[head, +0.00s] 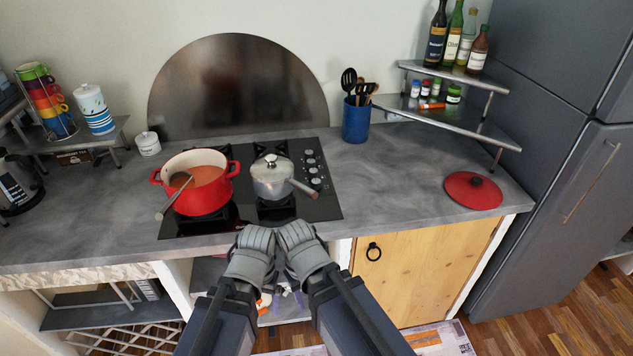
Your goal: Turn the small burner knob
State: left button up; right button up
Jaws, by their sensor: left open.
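The black cooktop (325,208) is set into the grey counter. A column of several pale round knobs (313,170) runs along its right side; I cannot tell which one belongs to the small burner. My left gripper (256,238) and right gripper (296,234) are side by side, close together, at the counter's front edge. Both are below and left of the knobs and apart from them. The left gripper is open, with nothing seen in it. The right gripper's fingers are not clear enough to tell open from shut.
A red pot (208,200) with a ladle stands on the left burners. A grey lidded saucepan (268,184) stands on the right, its handle (303,188) reaching toward the knobs. A blue utensil holder (356,122) is behind right. A red lid (473,190) lies far right; the counter between is clear.

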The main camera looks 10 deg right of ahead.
aim_at(315, 183)
jog(key=i+l, duration=0.1)
jog(key=l, duration=0.35)
jog(key=i+l, duration=0.15)
jog(key=l, duration=0.3)
jog(key=i+l, duration=0.2)
jog(key=i, duration=0.15)
jog(key=i+l, duration=0.2)
jog(key=i, duration=0.15)
